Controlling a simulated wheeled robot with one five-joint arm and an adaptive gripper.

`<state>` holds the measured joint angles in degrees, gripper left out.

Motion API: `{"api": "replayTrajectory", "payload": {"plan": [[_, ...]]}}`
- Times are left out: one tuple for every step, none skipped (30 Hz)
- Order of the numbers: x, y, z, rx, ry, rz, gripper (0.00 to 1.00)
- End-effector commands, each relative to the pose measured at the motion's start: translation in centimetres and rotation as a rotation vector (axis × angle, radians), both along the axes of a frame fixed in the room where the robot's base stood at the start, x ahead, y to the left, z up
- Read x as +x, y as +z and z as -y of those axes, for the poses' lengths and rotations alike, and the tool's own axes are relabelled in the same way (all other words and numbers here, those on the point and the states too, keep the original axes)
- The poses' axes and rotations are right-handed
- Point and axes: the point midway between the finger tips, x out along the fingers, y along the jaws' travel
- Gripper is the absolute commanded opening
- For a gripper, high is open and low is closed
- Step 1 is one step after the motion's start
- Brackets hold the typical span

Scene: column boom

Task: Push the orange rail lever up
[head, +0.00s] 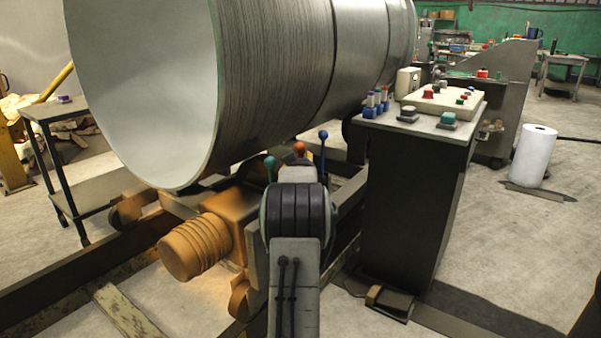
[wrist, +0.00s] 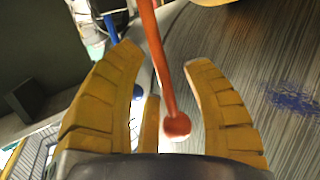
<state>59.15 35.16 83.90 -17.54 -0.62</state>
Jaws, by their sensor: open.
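The orange rail lever (wrist: 165,70) runs down through the middle of the wrist view and ends in a round orange-red knob. In the head view its orange knob (head: 299,149) shows just above my arm, between a teal-knobbed and a blue lever. My gripper (wrist: 162,57) is open, with its tan ridged fingers on both sides of the lever. The knob lies between the fingers near the palm, with gaps visible on either side. I cannot tell whether anything touches it.
The teal-knobbed lever (head: 270,165) stands left of the orange one and the blue lever (head: 323,140) right. A large steel pipe (head: 270,80) looms behind. An orange motor (head: 200,245) is at left, a dark control console (head: 412,190) at right.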

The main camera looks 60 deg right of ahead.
Motion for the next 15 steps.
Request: {"api": "replayTrajectory", "payload": {"plan": [[-0.2,0.2,-0.4,-0.001,0.000,0.001,0.45],[-0.4,0.2,-0.6,-0.001,0.000,0.001,0.45],[-0.6,0.3,-1.0,-0.001,0.000,0.001,0.45],[-0.8,0.4,-1.3,-0.001,0.000,0.001,0.45],[-0.9,0.5,-1.6,0.000,0.000,0.000,0.45],[-1.2,0.6,-2.1,-0.001,0.000,0.001,0.45],[-1.4,0.7,-2.4,-0.001,0.000,0.001,0.45],[-1.7,0.8,-2.8,-0.001,0.000,0.001,0.45],[-2.0,0.9,-3.3,0.000,0.000,0.000,0.45],[-2.2,1.0,-3.7,0.000,0.000,0.000,0.45],[-2.4,1.1,-4.1,-0.002,0.000,0.001,0.45],[-2.7,1.1,-4.6,-0.001,0.000,0.001,0.45],[-2.9,1.2,-5.0,0.000,0.001,0.000,0.45],[-3.1,1.3,-5.3,-0.001,0.001,0.001,0.45],[-3.4,1.5,-5.8,-0.002,0.001,0.001,0.45]]}}
